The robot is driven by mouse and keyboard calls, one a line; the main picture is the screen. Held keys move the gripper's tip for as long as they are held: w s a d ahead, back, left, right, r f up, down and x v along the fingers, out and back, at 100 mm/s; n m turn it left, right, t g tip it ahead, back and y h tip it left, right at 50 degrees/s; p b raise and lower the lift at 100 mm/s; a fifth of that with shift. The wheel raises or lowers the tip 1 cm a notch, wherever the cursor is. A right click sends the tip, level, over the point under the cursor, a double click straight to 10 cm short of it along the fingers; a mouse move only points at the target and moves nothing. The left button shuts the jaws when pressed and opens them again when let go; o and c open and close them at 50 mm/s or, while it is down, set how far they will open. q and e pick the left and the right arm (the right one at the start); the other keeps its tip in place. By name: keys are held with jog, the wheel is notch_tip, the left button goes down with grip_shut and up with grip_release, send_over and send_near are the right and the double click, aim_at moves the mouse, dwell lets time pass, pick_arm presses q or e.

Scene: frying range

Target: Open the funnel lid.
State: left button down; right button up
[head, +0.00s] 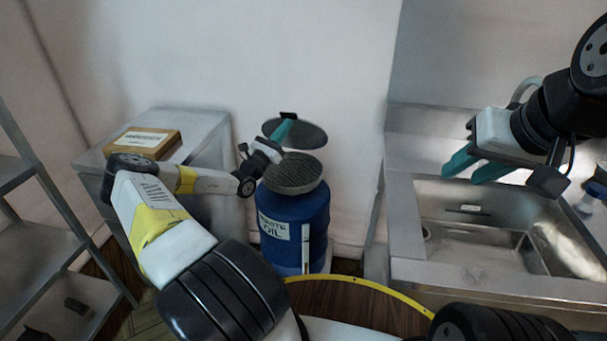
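The blue waste-oil drum (292,235) stands on the floor near the wall, with a round grey funnel (294,175) on top showing a grated surface. The dark round funnel lid (308,136) stands raised above the funnel, with a clear gap between them. My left gripper (283,131) is at the lid, its teal fingers overlapping the lid's left part near a small black piece at its far edge. Whether the fingers grip anything is too small to tell. My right gripper (474,168) is open and empty above the sink's left side.
A steel sink (480,245) fills the right. A steel cabinet (200,135) with a labelled cardboard box (143,142) stands left of the drum. A metal shelf rack (50,245) is at the far left.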

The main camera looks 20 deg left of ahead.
pick_arm(q)
jog(key=shift+w+a+r, duration=0.1)
jog(key=shift+w+r, duration=0.65)
jog(key=shift+w, duration=0.05)
jog(key=shift+w+a+r, duration=0.1)
jog(key=shift+w+r, duration=0.3)
jog(key=shift+w, duration=0.35)
jog(key=shift+w+d+r, duration=0.1)
jog(key=shift+w+r, duration=0.35)
jog(key=shift+w, duration=0.25)
jog(key=shift+w+a+r, duration=0.1)
jog(key=shift+w+r, duration=0.3)
jog(key=shift+w, duration=0.5)
jog(key=shift+w+a+r, duration=0.1)
jog(key=shift+w+r, duration=0.15)
jog(key=shift+w, duration=0.45)
jog(key=shift+w+d+r, duration=0.1)
jog(key=shift+w+r, duration=0.15)
jog(key=shift+w, duration=0.4)
jog(key=shift+w+a+r, duration=0.1)
jog(key=shift+w+r, duration=0.15)
jog(key=shift+w, duration=0.45)
